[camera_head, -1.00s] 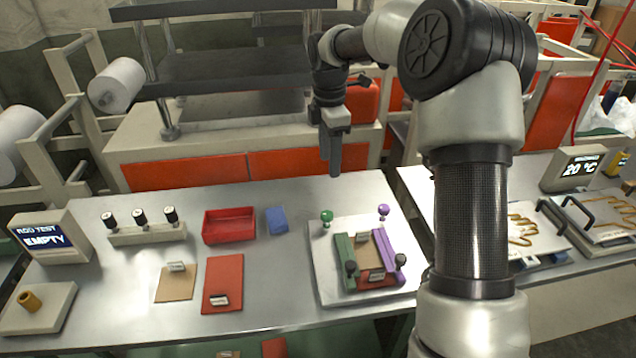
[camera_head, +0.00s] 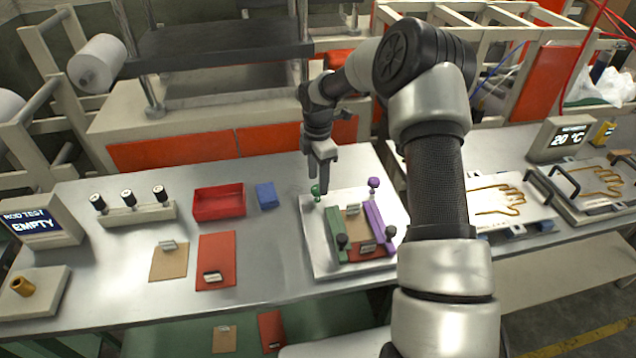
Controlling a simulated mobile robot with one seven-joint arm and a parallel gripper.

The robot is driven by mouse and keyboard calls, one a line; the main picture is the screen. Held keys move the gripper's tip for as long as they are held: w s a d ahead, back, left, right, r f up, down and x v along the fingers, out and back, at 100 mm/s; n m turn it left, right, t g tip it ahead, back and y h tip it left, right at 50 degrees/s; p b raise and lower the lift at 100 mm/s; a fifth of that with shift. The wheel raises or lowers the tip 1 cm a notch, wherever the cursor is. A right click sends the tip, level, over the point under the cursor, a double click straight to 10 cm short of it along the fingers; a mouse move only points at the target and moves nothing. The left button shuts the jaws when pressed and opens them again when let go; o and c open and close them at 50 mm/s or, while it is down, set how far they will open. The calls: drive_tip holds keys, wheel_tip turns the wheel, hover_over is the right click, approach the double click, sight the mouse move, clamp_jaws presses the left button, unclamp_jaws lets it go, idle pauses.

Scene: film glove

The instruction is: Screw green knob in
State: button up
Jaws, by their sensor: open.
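The green knob (camera_head: 316,189) stands upright at the back left of a light square plate (camera_head: 313,254) on the table. My gripper (camera_head: 322,184) points down right at the knob, its fingers overlapping it in the picture. It is open; I cannot tell whether the fingers touch the knob or stand around it. A green bar (camera_head: 335,222) lies on the plate just in front of the knob. A purple knob (camera_head: 374,184) stands at the back right, near a purple bar (camera_head: 376,222). Two dark knobs, left (camera_head: 342,241) and right (camera_head: 390,232), stand at the front ends of the bars.
A red tray (camera_head: 219,203) and a blue block (camera_head: 266,195) lie left of the plate. Further left are a rack with black-topped pieces (camera_head: 130,212), a red sheet (camera_head: 216,255) and a tan sheet (camera_head: 168,265). Glove-outline plates (camera_head: 505,205) lie to the right.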

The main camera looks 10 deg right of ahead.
sight(317, 194)
drive_tip(key=shift+f, duration=1.25)
drive_tip(key=c, duration=1.1)
drive_tip(key=shift+o, duration=0.2)
drive_tip(key=shift+m, duration=0.4)
drive_tip(key=m+b, duration=0.2)
drive_tip(key=m, duration=0.1)
drive_tip(key=shift+m, duration=0.4)
drive_tip(key=m+b, duration=0.2)
drive_tip(key=m, duration=0.2)
drive_tip(key=shift+m, duration=0.3)
drive_tip(key=m+b, duration=0.1)
drive_tip(key=m, duration=0.7)
drive_tip(key=shift+a+m+b, duration=0.1)
drive_tip(key=shift+m+b, duration=0.2)
drive_tip(key=shift+b, duration=0.05)
drive_tip(key=shift+r, duration=0.1)
